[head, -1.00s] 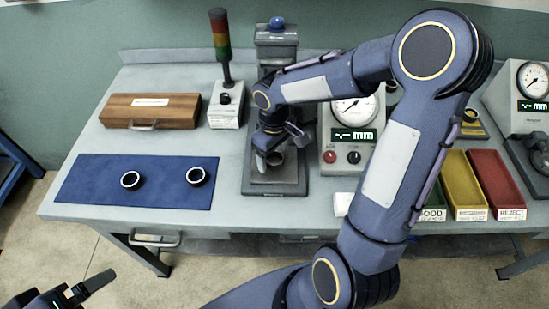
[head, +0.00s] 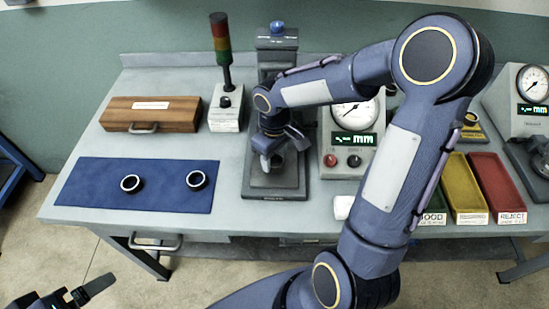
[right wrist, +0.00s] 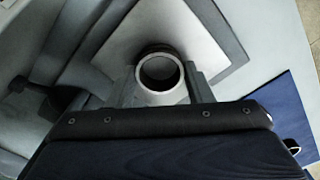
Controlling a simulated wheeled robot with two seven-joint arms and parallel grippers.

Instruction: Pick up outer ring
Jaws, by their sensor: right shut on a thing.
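My right gripper (head: 272,160) is over the grey stand's base plate (head: 276,189) in the head view. In the right wrist view, its fingers (right wrist: 160,92) are shut on a metal ring (right wrist: 160,73), whose round opening faces the camera. In the head view the gripper mostly hides this ring. Two more dark-edged rings lie apart on the blue mat, a left one (head: 131,184) and a right one (head: 197,180). My left gripper (head: 78,295) is at the bottom left, away from the table, partly out of frame; its opening is unclear.
The blue mat (head: 90,190) lies left of the stand, with a wooden box (head: 150,113) and signal lamp (head: 221,50) behind. A dial gauge unit (head: 350,150) stands right of the stand. Green, yellow (head: 463,185) and red (head: 496,185) bins are farther right.

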